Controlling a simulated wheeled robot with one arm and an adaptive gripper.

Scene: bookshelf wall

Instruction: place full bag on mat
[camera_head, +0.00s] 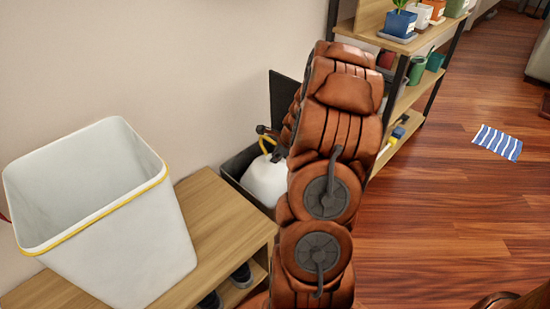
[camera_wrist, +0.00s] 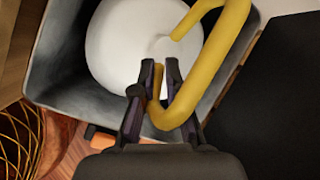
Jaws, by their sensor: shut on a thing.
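The full bag (camera_head: 264,182) is white and rounded with a yellow loop handle, and sits in a dark grey bin (camera_head: 238,163) by the wall. In the wrist view the white bag (camera_wrist: 118,45) lies inside the bin's walls (camera_wrist: 62,80). My gripper (camera_wrist: 158,85) is shut on the thick yellow handle (camera_wrist: 208,75), which passes between its fingers. In the head view my gripper (camera_head: 270,138) is small and partly hidden by my arm, which also covers the bag's right side. The blue and white striped mat (camera_head: 497,142) lies on the floor at right, empty.
A large white bin (camera_head: 135,235) stands on a wooden bench (camera_head: 215,205) at left. A shelf (camera_head: 410,95) with potted plants stands behind my arm. A wire basket (camera_wrist: 18,140) shows at lower left in the wrist view. The wooden floor around the mat is clear.

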